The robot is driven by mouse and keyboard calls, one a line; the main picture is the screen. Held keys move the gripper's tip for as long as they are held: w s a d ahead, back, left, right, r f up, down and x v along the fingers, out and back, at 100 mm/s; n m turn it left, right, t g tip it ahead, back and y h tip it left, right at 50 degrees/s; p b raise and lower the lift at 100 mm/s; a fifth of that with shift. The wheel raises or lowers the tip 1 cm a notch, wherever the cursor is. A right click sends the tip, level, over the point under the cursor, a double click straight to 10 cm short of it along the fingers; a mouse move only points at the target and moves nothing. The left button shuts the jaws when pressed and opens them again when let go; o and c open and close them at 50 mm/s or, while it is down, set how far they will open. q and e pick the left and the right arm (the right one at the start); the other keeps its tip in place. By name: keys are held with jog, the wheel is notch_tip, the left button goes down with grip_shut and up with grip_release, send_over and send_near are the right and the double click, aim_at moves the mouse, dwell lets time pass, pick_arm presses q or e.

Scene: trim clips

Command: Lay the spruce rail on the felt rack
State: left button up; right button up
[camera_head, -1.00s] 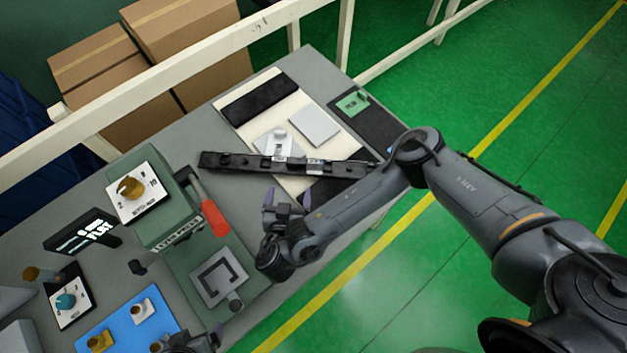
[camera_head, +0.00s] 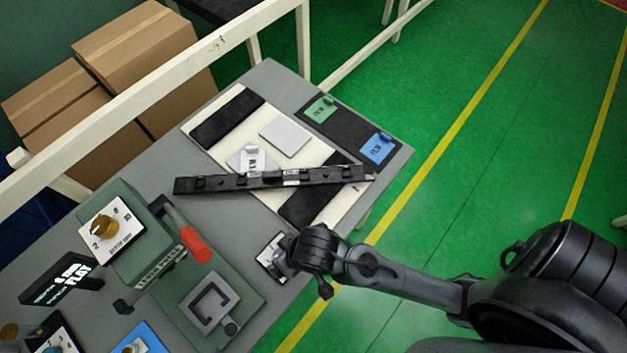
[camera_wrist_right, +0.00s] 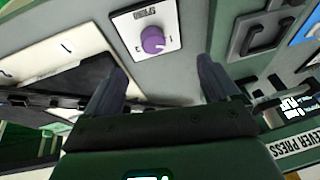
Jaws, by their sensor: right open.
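A long black rail (camera_head: 235,183) with several small clips and a pale label lies at an angle across a cream board with dark felt pads (camera_head: 199,150), which looks like the felt rack. Its left end reaches past the board over the grey table, and its right end crosses the near pad. Whether it rests flat cannot be told. My right gripper (camera_head: 279,258) is nearer the front edge, apart from the rail, above a white plate with a purple knob. In the right wrist view its fingers (camera_wrist_right: 163,78) are spread and empty, with the purple knob (camera_wrist_right: 153,40) beyond them. My left gripper is out of view.
A green lever press (camera_head: 133,255) with a red handle (camera_head: 195,246) stands left of my right gripper. A grey plate (camera_head: 286,138) and a white card lie on the board. A black mat (camera_head: 348,126) holds green and blue tags. A white railing (camera_head: 150,97) runs behind the table.

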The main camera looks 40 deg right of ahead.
jog(key=s+d+f, duration=0.1)
jog(key=s+d, duration=0.1)
jog(key=d, duration=0.4)
jog(key=s+d+n+h, duration=0.1)
jog(key=s+d, duration=0.2)
jog(key=d, duration=0.4)
jog(key=shift+d+f+h, duration=0.15)
jog(key=shift+f+h, duration=0.15)
jog(key=shift+f, duration=0.1)
